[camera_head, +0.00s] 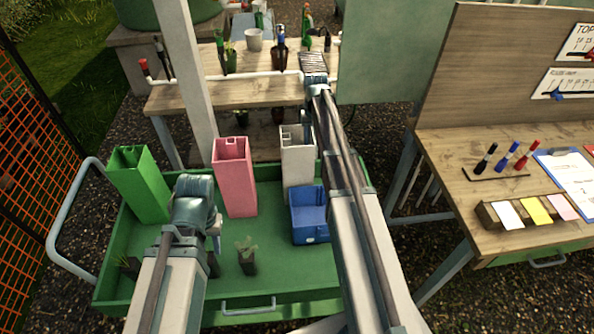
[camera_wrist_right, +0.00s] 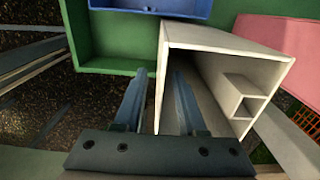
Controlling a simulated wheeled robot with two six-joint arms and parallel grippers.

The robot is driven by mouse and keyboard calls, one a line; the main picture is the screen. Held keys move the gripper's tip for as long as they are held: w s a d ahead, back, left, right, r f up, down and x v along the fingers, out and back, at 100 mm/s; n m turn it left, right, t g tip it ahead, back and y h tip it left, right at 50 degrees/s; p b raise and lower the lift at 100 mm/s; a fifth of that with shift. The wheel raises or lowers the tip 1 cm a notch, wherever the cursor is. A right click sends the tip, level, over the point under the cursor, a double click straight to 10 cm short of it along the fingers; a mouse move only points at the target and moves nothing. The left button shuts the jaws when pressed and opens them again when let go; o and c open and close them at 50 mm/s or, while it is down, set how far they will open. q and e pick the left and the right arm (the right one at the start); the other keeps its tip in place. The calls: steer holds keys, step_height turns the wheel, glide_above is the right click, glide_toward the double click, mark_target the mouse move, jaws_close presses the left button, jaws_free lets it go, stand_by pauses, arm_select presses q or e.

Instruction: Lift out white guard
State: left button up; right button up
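The white guard (camera_head: 298,160), a tall square tube, stands upright at the back right of the green cart (camera_head: 290,303). In the right wrist view the white guard (camera_wrist_right: 215,42) shows its open end, with a small square channel inside. My right gripper (camera_wrist_right: 158,95) is open at its rim. One finger is outside the near wall and the other is inside the opening, with a gap around the wall. In the head view my right gripper (camera_head: 306,124) is partly hidden by its arm. My left gripper (camera_head: 214,242) hangs low over the cart; its fingers are mostly hidden.
A pink guard (camera_head: 235,180) and a green guard (camera_head: 139,184) stand left of the white one. A blue bin (camera_head: 309,214) sits in front of it. A seedling pot (camera_head: 247,261) stands near the cart's front. A wooden bench (camera_head: 245,93) is behind.

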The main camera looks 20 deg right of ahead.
jaws_close()
stand_by(1.4)
